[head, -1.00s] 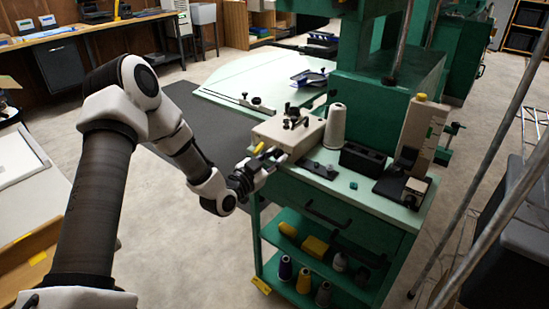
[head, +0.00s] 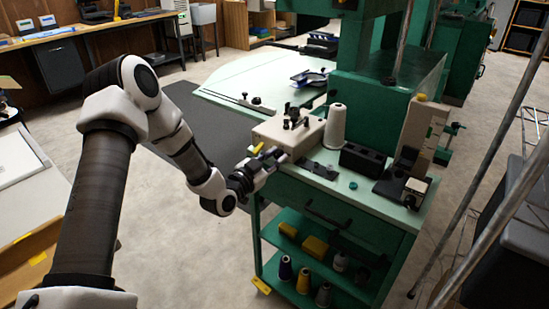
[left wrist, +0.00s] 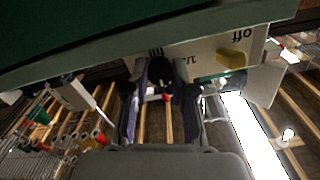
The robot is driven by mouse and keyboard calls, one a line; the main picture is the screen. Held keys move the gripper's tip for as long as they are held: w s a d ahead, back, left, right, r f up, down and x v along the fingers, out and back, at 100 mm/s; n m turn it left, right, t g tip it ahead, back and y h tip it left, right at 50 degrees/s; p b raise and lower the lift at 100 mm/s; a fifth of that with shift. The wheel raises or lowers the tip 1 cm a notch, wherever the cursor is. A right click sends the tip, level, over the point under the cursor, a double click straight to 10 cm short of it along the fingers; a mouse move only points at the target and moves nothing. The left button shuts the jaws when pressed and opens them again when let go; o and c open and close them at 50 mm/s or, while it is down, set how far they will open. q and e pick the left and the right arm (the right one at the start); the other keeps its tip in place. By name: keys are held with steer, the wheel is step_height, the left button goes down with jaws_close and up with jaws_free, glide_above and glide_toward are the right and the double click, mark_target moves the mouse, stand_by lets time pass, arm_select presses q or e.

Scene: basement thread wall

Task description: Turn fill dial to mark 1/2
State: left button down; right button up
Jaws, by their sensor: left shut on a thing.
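The cream winder box (head: 288,134) stands on the near left part of the green cart's top. My left gripper (head: 273,161) is at its front face, coming in from the left. In the left wrist view, my left gripper's fingers (left wrist: 161,82) are on both sides of a dark round dial (left wrist: 158,64) and shut on it. Marks are printed around the dial; one beside the right finger looks like 1/2, partly covered. The dial's pointer is not clear. A yellow switch (left wrist: 232,56) sits by an "off" label. My right gripper is not in view.
A white thread cone (head: 335,126) and a black box (head: 362,160) stand right of the winder box. Thread cones (head: 304,280) stand on the cart's lower shelf. The floor left of the cart is clear. Metal poles (head: 490,170) rise at the right.

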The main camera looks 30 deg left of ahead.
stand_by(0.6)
arm_select(q)
steer(key=c, duration=1)
jaws_free()
steer(key=shift+o, duration=0.2)
steer(key=shift+s, duration=0.1)
steer(key=s, duration=1.1)
steer(key=shift+s+a, duration=0.4)
steer(key=shift+a, duration=0.05)
